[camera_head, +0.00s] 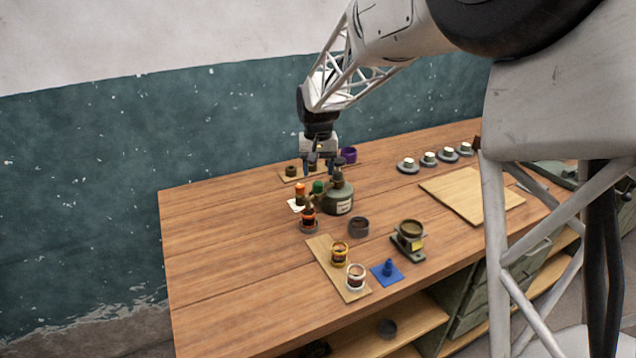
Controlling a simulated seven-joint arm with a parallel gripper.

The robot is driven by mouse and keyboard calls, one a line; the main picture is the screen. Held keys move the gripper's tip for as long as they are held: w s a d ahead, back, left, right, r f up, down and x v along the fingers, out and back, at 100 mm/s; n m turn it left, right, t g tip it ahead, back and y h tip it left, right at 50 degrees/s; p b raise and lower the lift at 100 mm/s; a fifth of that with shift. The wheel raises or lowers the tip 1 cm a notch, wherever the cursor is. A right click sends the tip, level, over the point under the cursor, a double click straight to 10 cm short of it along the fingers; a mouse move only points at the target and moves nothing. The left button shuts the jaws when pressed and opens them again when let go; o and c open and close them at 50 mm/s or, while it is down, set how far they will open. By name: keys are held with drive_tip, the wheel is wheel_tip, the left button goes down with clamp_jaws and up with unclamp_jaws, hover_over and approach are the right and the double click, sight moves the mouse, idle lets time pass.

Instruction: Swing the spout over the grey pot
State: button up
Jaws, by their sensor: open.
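A squat green labelled vessel (338,201) with a narrow neck and a dark top stands towards the back of the table. Its spout is too small to make out clearly; a bright green piece (318,187) shows just left of the neck, and I cannot tell whether it belongs to the vessel. A dark grey pot (359,227) stands in front of the vessel, slightly right. My gripper (319,172) points down, open, behind and left of the vessel's neck. I cannot tell whether it touches anything.
Orange-topped bottles (300,191) stand left of the vessel. In front are a board with two jars (327,262), a blue square (386,273) and an olive pot on a stand (411,232). The table's left is clear.

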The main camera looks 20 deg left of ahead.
sight(318, 182)
drive_tip(key=shift+f, duration=2.4)
drive_tip(key=shift+c, duration=0.5)
clamp_jaws()
